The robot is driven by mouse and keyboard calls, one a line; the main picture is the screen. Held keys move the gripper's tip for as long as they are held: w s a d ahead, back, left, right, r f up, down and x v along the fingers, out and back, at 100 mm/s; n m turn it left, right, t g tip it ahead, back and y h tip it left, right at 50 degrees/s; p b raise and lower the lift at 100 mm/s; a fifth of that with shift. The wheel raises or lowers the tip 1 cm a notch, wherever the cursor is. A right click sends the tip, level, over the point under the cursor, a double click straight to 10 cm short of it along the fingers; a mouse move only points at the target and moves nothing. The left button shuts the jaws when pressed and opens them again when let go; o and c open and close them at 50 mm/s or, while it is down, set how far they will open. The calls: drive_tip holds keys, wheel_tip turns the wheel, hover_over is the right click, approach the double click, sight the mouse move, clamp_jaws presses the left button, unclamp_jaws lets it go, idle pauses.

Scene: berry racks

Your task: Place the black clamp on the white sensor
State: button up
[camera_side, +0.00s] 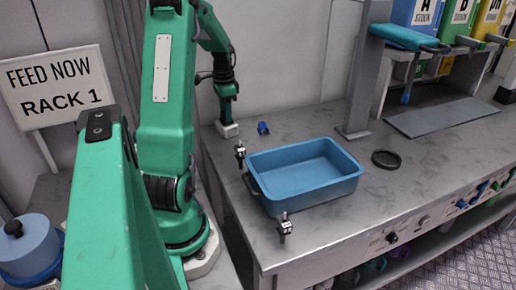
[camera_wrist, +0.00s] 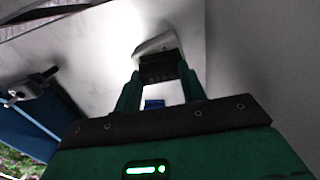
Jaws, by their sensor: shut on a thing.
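My gripper (camera_side: 227,107) points down at the back left of the bench. In the wrist view my gripper (camera_wrist: 163,75) has its two green fingers shut on a dark block, which I take to be the black clamp (camera_wrist: 161,69). The white sensor (camera_side: 228,130) lies on the bench directly below my gripper. In the wrist view the white sensor (camera_wrist: 156,43) shows just beyond the black clamp, partly covered by it. I cannot tell whether the two touch. The black clamp is too small to make out in the side view.
A small blue piece (camera_side: 263,128) lies right of the sensor. A blue tray (camera_side: 315,192) stands on the bench, with small edge clamps (camera_side: 240,153) (camera_side: 285,228) nearby. A black ring (camera_side: 386,160) lies right of the tray. A grey post (camera_side: 357,95) stands behind it.

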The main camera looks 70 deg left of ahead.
drive_tip(key=shift+f, duration=0.2)
drive_tip(key=o, duration=0.9)
drive_tip(key=shift+r, duration=0.1)
wheel_tip(320, 180, up, 12)
drive_tip(key=shift+r, duration=0.1)
idle(0.3)
idle(0.5)
